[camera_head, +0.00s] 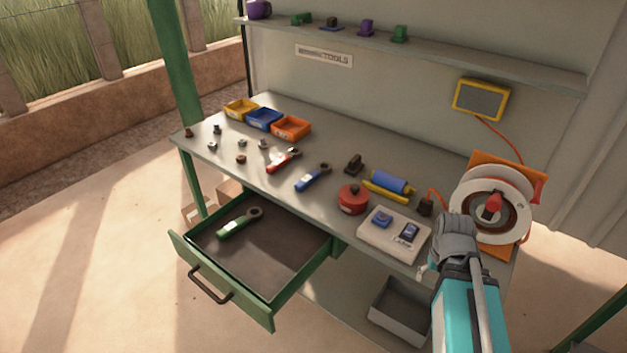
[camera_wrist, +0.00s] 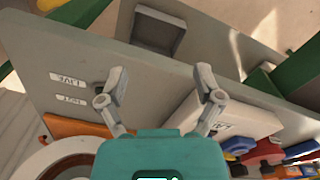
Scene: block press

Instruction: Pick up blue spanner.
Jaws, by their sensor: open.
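The blue spanner (camera_head: 313,177) lies flat on the workbench top, right of a red spanner (camera_head: 283,159) and left of a red round pot (camera_head: 353,199). In the wrist view, blue shapes show at the lower right edge, but I cannot tell whether one is the spanner. My gripper (camera_wrist: 162,80) is open and empty in the wrist view, its two fingers spread wide over the right end of the bench, well apart from the spanner. In the head view my arm mostly hides it.
A white control box (camera_head: 394,234) and a cable reel (camera_head: 492,205) stand near my arm. A blue-and-yellow roller (camera_head: 388,185) lies right of the spanner. The open drawer (camera_head: 262,307) holds a green spanner (camera_head: 238,222). A shelf (camera_head: 430,55) runs above the bench.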

